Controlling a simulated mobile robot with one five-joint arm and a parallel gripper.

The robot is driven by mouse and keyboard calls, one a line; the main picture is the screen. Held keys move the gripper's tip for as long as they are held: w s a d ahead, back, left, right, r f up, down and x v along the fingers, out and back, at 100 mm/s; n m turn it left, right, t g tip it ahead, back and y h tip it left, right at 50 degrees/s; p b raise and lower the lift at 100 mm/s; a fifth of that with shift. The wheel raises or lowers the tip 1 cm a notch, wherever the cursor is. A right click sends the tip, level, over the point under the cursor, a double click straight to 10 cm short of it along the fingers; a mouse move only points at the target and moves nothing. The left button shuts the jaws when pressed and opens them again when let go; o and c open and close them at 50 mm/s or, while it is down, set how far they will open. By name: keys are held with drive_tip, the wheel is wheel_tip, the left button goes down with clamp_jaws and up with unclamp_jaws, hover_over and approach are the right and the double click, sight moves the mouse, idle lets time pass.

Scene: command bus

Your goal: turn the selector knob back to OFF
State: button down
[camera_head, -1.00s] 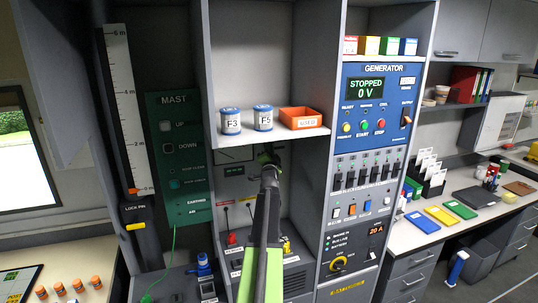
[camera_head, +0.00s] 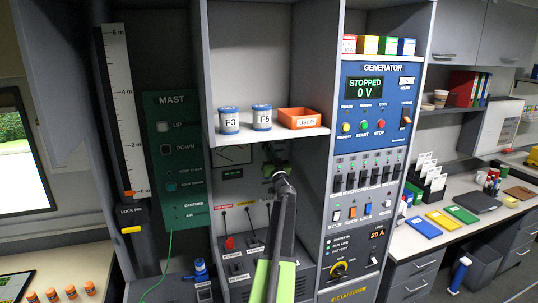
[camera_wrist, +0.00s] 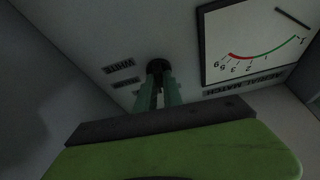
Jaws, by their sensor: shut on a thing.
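My gripper (camera_head: 276,166) reaches toward the back wall of the middle bay, below the shelf. In the wrist view its two green fingers (camera_wrist: 158,92) are shut on a dark round knob (camera_wrist: 158,66) on a pale panel. Small upside-down labels (camera_wrist: 119,67) lie to the left of the knob; I cannot read its setting. The arm hides this knob in the head view.
A meter (camera_wrist: 258,45) is right of the gripped knob in the wrist view. The shelf above my gripper carries two blue-lidded jars (camera_head: 229,120) and an orange bin (camera_head: 299,118). The generator column (camera_head: 377,105) stands to the right, and the mast panel (camera_head: 176,115) to the left.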

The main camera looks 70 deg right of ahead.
drive_tip(key=shift+s+d+n+t, duration=0.1)
drive_tip(key=shift+n+t, duration=0.2)
drive_tip(key=shift+n, duration=0.6)
drive_tip(key=c, duration=1.5)
unclamp_jaws()
drive_tip(key=b+v, duration=0.6)
drive_tip(key=v, duration=1.1)
drive_tip(key=shift+s+b, duration=0.35)
drive_tip(key=shift+b, duration=0.05)
drive_tip(key=shift+w+y, duration=0.15)
drive_tip(key=shift+y, duration=0.15)
